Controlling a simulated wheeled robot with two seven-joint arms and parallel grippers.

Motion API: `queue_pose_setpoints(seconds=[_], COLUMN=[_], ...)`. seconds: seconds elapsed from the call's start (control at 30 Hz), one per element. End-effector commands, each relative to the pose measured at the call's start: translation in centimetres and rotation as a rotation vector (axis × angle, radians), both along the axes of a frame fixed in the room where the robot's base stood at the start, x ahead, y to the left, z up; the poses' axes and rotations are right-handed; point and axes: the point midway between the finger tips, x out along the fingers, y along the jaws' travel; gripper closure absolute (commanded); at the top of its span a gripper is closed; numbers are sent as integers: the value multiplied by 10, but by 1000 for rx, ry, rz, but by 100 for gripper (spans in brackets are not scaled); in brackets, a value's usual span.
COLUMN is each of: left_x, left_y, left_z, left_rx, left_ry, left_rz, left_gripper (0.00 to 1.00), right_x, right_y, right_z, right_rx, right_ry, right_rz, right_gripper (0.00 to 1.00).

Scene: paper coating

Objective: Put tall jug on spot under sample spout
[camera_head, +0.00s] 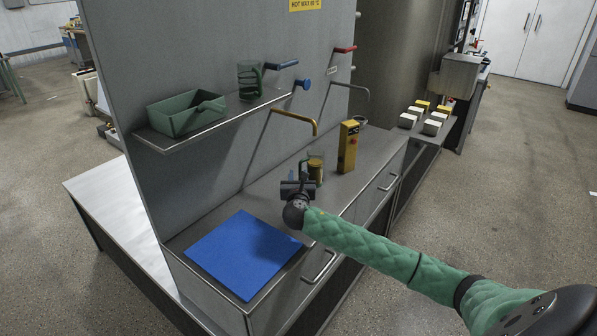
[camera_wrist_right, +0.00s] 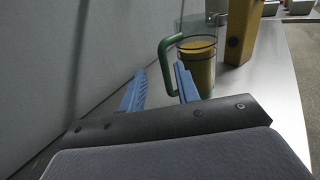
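A clear jug with amber contents (camera_head: 316,168) stands upright on the steel counter. In the right wrist view the jug (camera_wrist_right: 203,68) has a green handle (camera_wrist_right: 166,62) facing left. My right gripper (camera_head: 298,174) is in front of the jug. In the wrist view its two blue fingers (camera_wrist_right: 158,88) are apart, with the handle seen between and beyond their tips. I cannot tell whether they touch it. A yellow-brown spout (camera_head: 293,117) and a grey spout (camera_head: 353,88) come out of the wall panel; which is the sample spout I cannot tell. My left gripper is not in view.
A blue mat (camera_head: 243,254) lies bare on the near counter.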

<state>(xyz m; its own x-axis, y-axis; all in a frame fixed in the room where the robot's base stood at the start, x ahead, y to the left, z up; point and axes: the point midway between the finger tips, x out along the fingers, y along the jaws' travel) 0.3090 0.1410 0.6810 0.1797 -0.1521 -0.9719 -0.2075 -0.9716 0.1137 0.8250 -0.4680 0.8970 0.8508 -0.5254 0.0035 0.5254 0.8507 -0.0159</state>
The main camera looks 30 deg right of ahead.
Motion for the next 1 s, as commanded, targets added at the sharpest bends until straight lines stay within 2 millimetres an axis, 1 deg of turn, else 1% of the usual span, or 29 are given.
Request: queue_pose_setpoints(seconds=[0.03, 0.1, 0.2, 0.33, 0.5, 1.0], left_x=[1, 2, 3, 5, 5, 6], left_y=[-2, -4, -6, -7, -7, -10], left_z=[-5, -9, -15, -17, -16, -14], left_rx=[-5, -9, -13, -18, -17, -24], left_ry=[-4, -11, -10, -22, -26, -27], left_rz=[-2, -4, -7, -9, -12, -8], left_gripper=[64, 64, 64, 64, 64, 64], right_x=[-8, -18, -29, -38, -42, -41], right_y=[5, 11, 18, 23, 26, 26], right_z=[-2, -2, -1, -1, 0, 0], right_rx=[1, 1, 1, 1, 1, 1], right_ry=[0, 0, -1, -1, -1, -1], right_rz=[2, 1, 0, 0, 0, 0], right_gripper=[68, 68, 68, 68, 68, 68])
